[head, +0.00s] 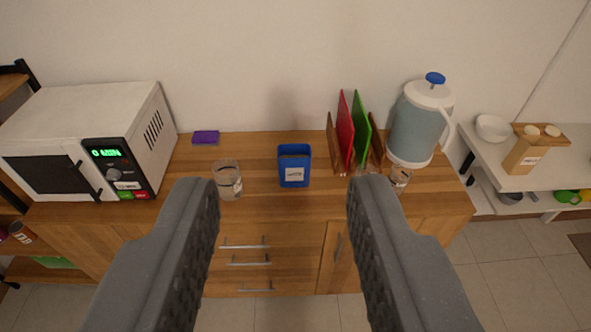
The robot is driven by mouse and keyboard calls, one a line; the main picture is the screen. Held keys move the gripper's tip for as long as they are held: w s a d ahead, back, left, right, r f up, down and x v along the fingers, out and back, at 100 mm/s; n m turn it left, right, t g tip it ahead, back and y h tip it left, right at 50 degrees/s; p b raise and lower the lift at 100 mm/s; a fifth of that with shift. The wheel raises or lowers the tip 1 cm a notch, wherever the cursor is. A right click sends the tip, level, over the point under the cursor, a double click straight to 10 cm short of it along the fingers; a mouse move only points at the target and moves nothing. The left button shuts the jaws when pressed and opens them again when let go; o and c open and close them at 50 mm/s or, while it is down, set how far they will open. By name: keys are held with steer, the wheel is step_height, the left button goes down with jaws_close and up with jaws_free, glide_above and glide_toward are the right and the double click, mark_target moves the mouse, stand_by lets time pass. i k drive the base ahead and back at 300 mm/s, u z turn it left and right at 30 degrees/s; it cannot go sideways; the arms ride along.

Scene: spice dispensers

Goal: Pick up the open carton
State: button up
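A blue carton (294,166) with a white label stands upright on the wooden cabinet top, near its middle. Its top looks open, with brownish contents showing. The label is too small to read. My gripper (275,192) is open and empty. Its two grey fingers come up from the bottom of the head view, one on each side of the carton in the picture. The carton lies between and beyond them, and no finger touches it.
A glass jar (228,181) stands left of the carton, and another (399,178) stands to the right. A rack with red and green boards (360,128), a blue-lidded jug (419,124), a microwave (92,143) and a purple item (205,138) share the cabinet top (262,205).

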mark_target(294, 160)
steer(key=z, duration=0.05)
steer(key=i, duration=1.65)
steer(key=u, duration=0.1)
